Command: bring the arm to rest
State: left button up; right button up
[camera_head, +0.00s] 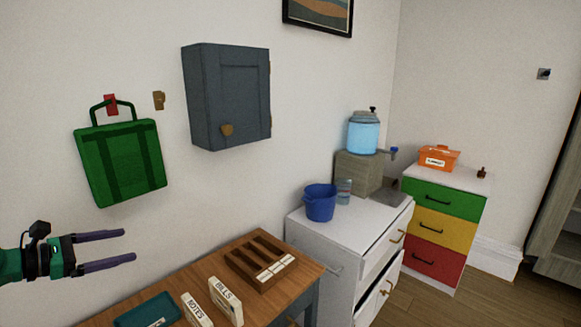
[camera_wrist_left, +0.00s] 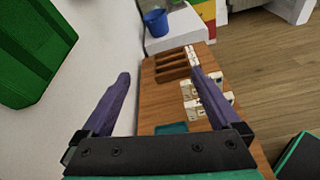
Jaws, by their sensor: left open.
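My left gripper (camera_head: 130,247) comes in from the left edge in the head view. Its two purple fingers are apart with nothing between them. It hangs in the air below the green bag (camera_head: 122,162) and to the left of the wooden table (camera_head: 212,275). In the left wrist view, my left gripper (camera_wrist_left: 163,85) shows open and empty, with the table beyond its fingers. My right gripper is in neither view.
A green bag hangs on a red hook (camera_head: 111,103); a blue-grey cabinet (camera_head: 228,97) is on the wall. The table holds a wooden rack (camera_head: 240,266), a teal tray (camera_head: 150,312) and NOTES and BILLS blocks. A blue bucket (camera_head: 320,204) stands on the white cabinet (camera_head: 318,240).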

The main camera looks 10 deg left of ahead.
pick_arm(q)
jog(key=s+d+f+m+g+y, duration=0.2)
jog(key=s+d+f+m+g, duration=0.3)
jog(key=f, duration=0.6)
jog(key=s+d+f+m+g+y, duration=0.1)
jog(key=d+f+m+g+y, duration=0.1)
jog(key=d+f+m, duration=0.75)
jog(key=s+d+f+m+g+y, duration=0.1)
jog(key=s+d+f+m+y, duration=0.15)
jog(key=s+d+m, duration=0.35)
jog(key=s+d+f+m+g+y, duration=0.1)
jog(key=s+d+f+m, duration=0.25)
jog(key=s+m, duration=0.5)
notch_tip(320, 180, down, 25)
jog(key=s+g, duration=0.1)
jog(key=s, duration=0.2)
jog(key=s+a+f+g, duration=0.1)
jog(key=s+a+f, duration=0.2)
jog(key=s+f, duration=0.9)
jog(key=s, duration=0.3)
jog(key=shift+a, duration=0.1)
